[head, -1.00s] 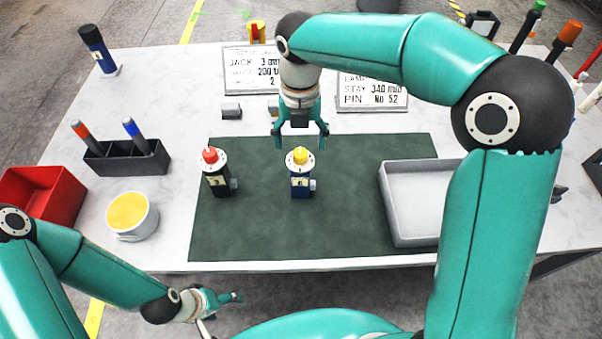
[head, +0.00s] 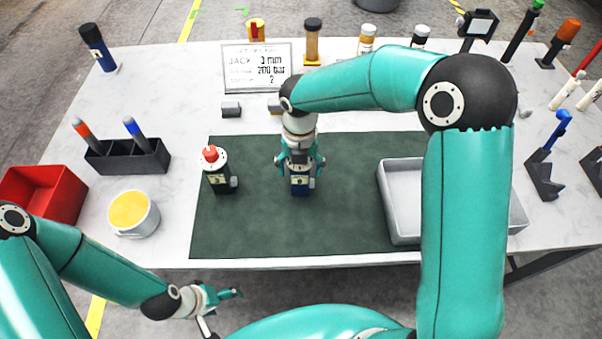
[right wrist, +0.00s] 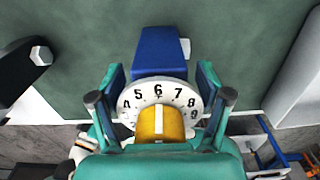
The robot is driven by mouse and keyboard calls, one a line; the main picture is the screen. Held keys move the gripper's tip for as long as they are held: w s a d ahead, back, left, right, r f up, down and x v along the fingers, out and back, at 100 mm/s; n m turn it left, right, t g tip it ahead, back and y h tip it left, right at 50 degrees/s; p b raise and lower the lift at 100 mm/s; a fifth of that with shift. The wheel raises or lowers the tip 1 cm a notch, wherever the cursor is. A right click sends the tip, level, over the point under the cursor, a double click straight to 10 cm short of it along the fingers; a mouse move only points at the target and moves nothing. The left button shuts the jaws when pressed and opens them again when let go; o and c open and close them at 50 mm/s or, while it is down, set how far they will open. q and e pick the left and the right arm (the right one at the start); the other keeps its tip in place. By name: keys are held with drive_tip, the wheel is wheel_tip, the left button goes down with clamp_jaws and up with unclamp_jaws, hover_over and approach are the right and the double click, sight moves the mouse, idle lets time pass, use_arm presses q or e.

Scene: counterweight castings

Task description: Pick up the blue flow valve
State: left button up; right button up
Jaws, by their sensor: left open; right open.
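The blue flow valve (head: 300,184) stands upright on the dark green mat (head: 345,225), with its top hidden under my right gripper in the head view. In the right wrist view its blue body (right wrist: 160,52), white numbered dial and yellow knob (right wrist: 160,123) show between the fingers. My right gripper (head: 300,163) is open, with one finger on each side of the valve's dial; I cannot tell whether they touch it. My left gripper (head: 235,294) is open and empty, low in front of the table's front edge.
A black valve with a red knob (head: 217,178) stands on the mat to the left. A grey tray (head: 403,225) is at the mat's right. A pen holder (head: 128,160), yellow-filled tub (head: 133,213) and red bin (head: 40,193) stand at the left.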

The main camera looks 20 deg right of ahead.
clamp_jaws()
drive_tip(key=shift+r, duration=0.1)
idle(0.4)
